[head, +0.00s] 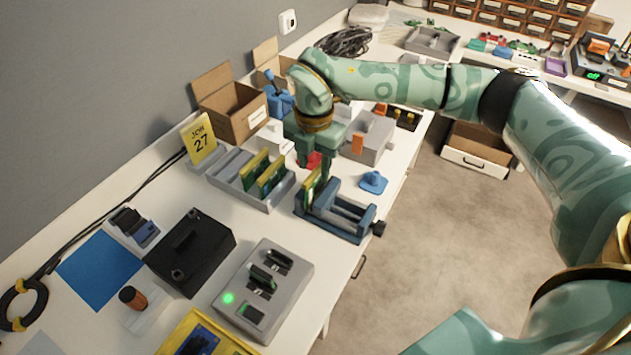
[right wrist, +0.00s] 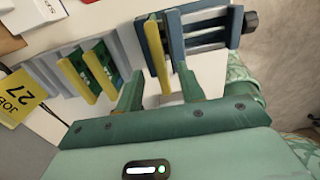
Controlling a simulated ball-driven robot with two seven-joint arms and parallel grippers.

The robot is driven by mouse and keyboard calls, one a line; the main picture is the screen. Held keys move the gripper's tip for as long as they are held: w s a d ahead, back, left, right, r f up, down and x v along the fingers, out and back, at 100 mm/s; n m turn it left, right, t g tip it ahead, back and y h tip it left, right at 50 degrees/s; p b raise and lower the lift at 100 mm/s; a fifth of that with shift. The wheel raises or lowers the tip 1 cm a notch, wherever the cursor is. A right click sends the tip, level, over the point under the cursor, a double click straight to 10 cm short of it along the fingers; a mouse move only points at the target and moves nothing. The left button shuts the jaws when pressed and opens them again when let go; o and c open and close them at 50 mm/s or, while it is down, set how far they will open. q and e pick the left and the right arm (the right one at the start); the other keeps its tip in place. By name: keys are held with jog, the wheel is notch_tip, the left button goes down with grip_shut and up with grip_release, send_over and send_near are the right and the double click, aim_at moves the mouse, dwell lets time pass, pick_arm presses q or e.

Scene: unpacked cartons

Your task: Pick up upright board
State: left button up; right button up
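A green board with a yellow edge (head: 312,188) stands upright in a blue vise (head: 345,222) near the front edge of the bench. My right gripper (head: 315,170) is over the board, pointing down. In the right wrist view my right gripper (right wrist: 159,86) is open, with one finger on each side of the board's near end and gaps showing. Whether a finger touches the board lower down is hidden. My left gripper is not in view.
A grey slotted rack (head: 250,190) with two similar boards stands just left of the vise. A blue stamp-like piece (head: 372,182) lies to the right. A grey tester (head: 265,290) with a green light and a black case (head: 190,250) are in front. The bench edge is close on the right.

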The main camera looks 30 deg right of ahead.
aim_at(316, 169)
jog(key=f, duration=0.1)
jog(key=f+b, duration=0.1)
jog(key=f, duration=0.1)
jog(key=f+b, duration=0.1)
jog(key=f, duration=0.1)
jog(key=shift+w+d, duration=0.15)
jog(key=shift+d, duration=0.2)
jog(key=shift+r, duration=0.1)
grip_shut()
notch_tip(316, 169, up, 10)
jog(key=p, duration=0.3)
